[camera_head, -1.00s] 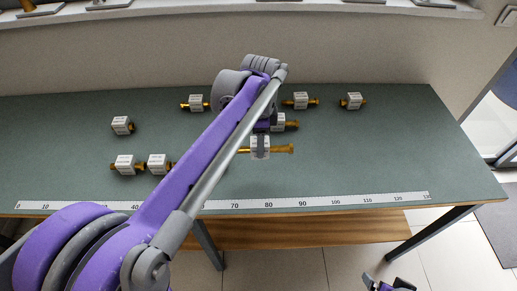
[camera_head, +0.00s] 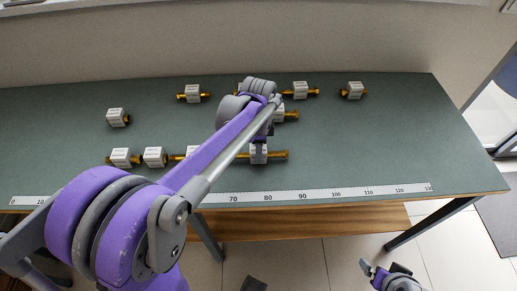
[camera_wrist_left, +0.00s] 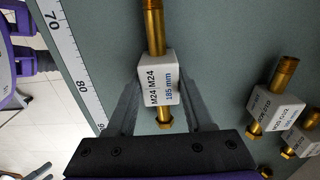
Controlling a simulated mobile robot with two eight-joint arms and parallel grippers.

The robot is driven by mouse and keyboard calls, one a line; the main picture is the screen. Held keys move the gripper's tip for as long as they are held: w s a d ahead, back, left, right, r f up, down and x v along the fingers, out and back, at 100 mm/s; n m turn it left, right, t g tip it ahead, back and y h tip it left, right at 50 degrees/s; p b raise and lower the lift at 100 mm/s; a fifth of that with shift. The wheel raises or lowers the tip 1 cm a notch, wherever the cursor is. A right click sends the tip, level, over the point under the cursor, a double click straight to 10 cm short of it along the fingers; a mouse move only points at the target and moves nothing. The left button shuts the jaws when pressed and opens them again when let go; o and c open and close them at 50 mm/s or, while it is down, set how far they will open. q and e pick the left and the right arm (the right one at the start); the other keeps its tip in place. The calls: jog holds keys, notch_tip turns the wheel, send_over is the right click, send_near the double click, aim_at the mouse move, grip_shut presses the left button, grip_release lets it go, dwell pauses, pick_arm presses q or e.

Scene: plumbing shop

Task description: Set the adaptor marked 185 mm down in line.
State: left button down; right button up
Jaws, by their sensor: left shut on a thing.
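My left gripper (camera_head: 259,158) is shut on the adaptor marked 185 mm (camera_head: 280,155), across its white block. In the left wrist view its label reads M24, M24, 185 mm (camera_wrist_left: 158,82), with long brass ends out of both sides. It lies level, at or just above the table; I cannot tell if it touches. It is roughly in line with a row of adaptors to its left: one (camera_head: 120,157), a second (camera_head: 154,156) and a third partly hidden by my arm (camera_head: 192,152). My right gripper (camera_head: 377,272) is low at the bottom right, away from the table.
A white ruler strip (camera_head: 320,192) runs along the front edge of the green table (camera_head: 400,140). Another adaptor (camera_head: 290,114) lies close behind my left gripper. More adaptors stand at the back (camera_head: 192,93) and left (camera_head: 117,117). The table's right side is clear.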

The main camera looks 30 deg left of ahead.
pick_arm(q)
jog(key=shift+f, duration=0.2)
jog(key=shift+c, duration=1.4)
grip_release()
jog(key=shift+r, duration=0.1)
jog(key=shift+r, duration=0.1)
jog(key=shift+r, duration=0.35)
notch_tip(320, 180, up, 11)
jog(key=p, duration=0.1)
jog(key=s+d+f+n+t, duration=0.1)
jog(key=s+d+f+n, duration=0.1)
jog(key=s+f+n, duration=0.2)
jog(key=s+d+f+n+t, duration=0.2)
jog(key=s+f+n, duration=0.1)
jog(key=s, duration=0.3)
jog(key=s+d+f+n+t, duration=0.2)
jog(key=s+f+n, duration=0.2)
jog(key=s, duration=0.2)
jog(key=shift+d+f+n, duration=0.3)
jog(key=shift+d, duration=0.05)
